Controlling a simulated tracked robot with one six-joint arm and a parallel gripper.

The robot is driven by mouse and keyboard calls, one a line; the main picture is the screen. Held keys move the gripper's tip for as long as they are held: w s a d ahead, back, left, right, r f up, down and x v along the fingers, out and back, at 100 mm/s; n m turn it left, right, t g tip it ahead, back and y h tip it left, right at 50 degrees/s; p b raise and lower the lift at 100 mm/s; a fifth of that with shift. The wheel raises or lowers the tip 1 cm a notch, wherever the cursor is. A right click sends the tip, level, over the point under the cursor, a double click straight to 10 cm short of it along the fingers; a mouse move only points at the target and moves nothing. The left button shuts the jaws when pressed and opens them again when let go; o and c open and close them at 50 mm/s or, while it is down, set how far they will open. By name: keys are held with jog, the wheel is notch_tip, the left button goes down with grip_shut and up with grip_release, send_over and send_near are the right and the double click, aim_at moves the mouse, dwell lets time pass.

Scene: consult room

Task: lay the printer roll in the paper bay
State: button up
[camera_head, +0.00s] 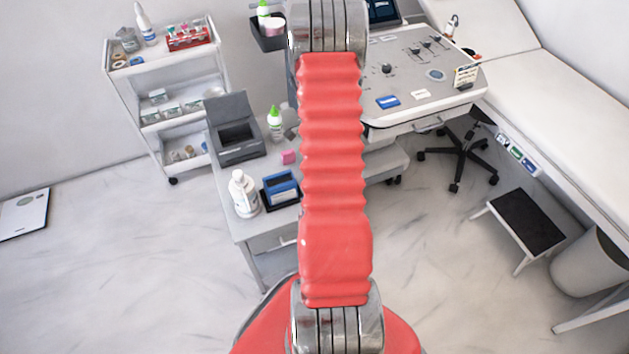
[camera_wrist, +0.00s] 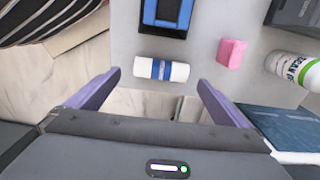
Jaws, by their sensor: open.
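The printer roll (camera_wrist: 147,68), white with a blue band around its middle, lies on its side on a light grey top in the wrist view. My gripper (camera_wrist: 158,78) is open, its two purple fingers reaching toward the roll, one tip near each end. Nothing is held; I cannot tell whether the tips touch it. In the head view I cannot make out the roll or the gripper; my red arm covers the middle. A dark grey box with a raised lid and a recess (camera_head: 235,137), apparently the printer with the paper bay, stands at the desk's back left. Its recess looks empty.
A black tray with a blue item (camera_head: 282,188) and a white bottle (camera_head: 243,195) stand on the desk. A white trolley (camera_head: 165,90) stands behind left.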

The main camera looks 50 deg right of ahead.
jog(key=shift+f, duration=1.35)
jog(key=shift+f, duration=0.15)
jog(key=shift+w+d+f, duration=0.1)
jog(key=shift+d+f, duration=0.1)
jog(key=shift+f, duration=1.05)
jog(key=shift+d+f, duration=0.15)
jog(key=shift+f, duration=1.1)
jog(key=c, duration=1.1)
jog(key=shift+r, duration=0.1)
notch_tip(320, 180, up, 10)
jog(key=shift+f, duration=0.1)
